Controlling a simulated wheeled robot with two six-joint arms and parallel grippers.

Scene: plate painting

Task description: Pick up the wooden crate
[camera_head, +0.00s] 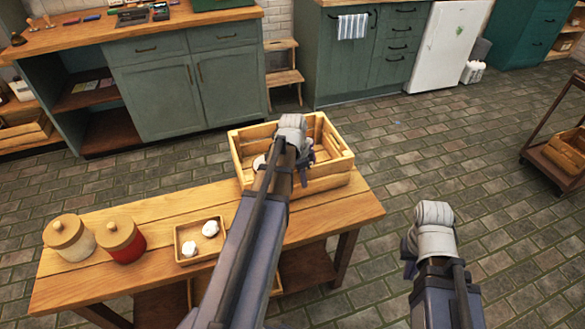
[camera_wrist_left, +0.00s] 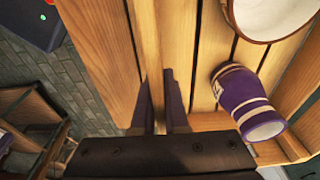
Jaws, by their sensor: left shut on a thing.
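The wooden crate (camera_head: 328,178) stands on the wooden table, near its far right end. It has slatted sides and is open at the top. My left arm reaches over it in the head view and covers part of it. In the left wrist view, my left gripper (camera_wrist_left: 162,95) is shut on the top edge of one crate wall (camera_wrist_left: 146,45), a finger on each side. Inside the crate lie a purple striped cup (camera_wrist_left: 245,100) and a white round dish with a wooden-coloured rim (camera_wrist_left: 270,15). My right gripper (camera_head: 412,258) is right of the table, its fingers mostly hidden behind the wrist.
On the table (camera_head: 345,208) stand a cream jar (camera_head: 70,240), a red jar (camera_head: 122,243) and a small wooden tray (camera_head: 183,240) with white pieces. Green cabinets (camera_head: 160,95) and a step stool (camera_head: 283,75) stand behind.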

